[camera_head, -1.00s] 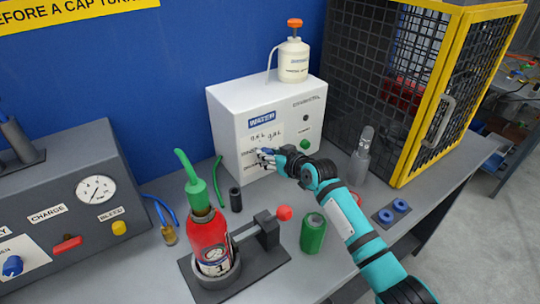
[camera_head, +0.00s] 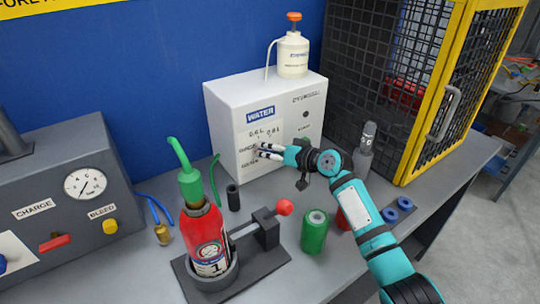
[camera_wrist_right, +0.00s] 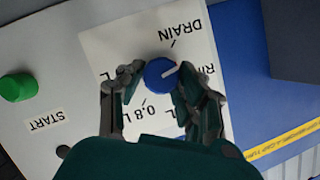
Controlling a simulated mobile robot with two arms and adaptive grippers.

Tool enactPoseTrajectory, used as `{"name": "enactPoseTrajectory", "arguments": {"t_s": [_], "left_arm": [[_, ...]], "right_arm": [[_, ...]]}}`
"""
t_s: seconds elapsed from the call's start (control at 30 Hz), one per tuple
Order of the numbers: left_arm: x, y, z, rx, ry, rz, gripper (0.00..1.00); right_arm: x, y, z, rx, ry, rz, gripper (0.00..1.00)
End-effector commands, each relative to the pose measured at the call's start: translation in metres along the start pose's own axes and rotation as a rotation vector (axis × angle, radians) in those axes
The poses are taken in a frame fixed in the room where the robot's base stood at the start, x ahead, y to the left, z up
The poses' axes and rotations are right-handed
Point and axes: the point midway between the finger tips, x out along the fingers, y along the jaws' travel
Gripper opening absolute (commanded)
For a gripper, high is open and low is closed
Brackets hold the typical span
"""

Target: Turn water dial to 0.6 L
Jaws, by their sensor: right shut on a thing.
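The white water box (camera_head: 225,110) stands on the bench against the blue wall, with a "WATER" label and dial markings on its front. In the right wrist view the blue water dial (camera_wrist_right: 160,74) has a white pointer line aimed up and right, between "DRAIN" and a partly hidden word beginning "RIN". "0.8 L" shows below the dial; other litre labels are partly covered by the fingers. My right gripper (camera_wrist_right: 158,80) has its fingers on either side of the dial and is shut on it. In the head view my right gripper (camera_head: 258,151) is at the box front, hiding the dial. My left gripper is out of view.
A green START button (camera_wrist_right: 18,87) sits beside the dial label. A red extinguisher (camera_head: 207,235) stands in a holder on the bench. A green canister (camera_head: 315,232) and a grey bottle (camera_head: 364,150) are near my right arm. A yellow-framed mesh cage (camera_head: 440,90) stands right.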

Motion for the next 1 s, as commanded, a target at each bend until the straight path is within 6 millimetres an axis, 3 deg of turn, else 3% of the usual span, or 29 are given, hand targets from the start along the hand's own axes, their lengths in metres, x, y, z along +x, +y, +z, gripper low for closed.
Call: {"name": "enactPoseTrajectory", "arguments": {"t_s": [0.53, 0.57, 0.7, 1.0], "left_arm": [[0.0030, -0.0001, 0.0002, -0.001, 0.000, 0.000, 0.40], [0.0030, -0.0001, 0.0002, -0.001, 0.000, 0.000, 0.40], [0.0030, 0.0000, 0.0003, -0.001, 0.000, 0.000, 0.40], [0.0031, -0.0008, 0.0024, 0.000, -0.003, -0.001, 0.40]], "right_arm": [[-0.0003, 0.0005, -0.0009, 0.031, 0.001, -0.012, 0.03], [-0.0003, 0.0005, -0.0009, 0.031, 0.001, -0.012, 0.37], [-0.0003, 0.0005, -0.0008, 0.031, 0.001, -0.012, 0.55], [-0.0008, 0.0006, -0.0003, 0.030, 0.001, -0.012, 0.58]]}}
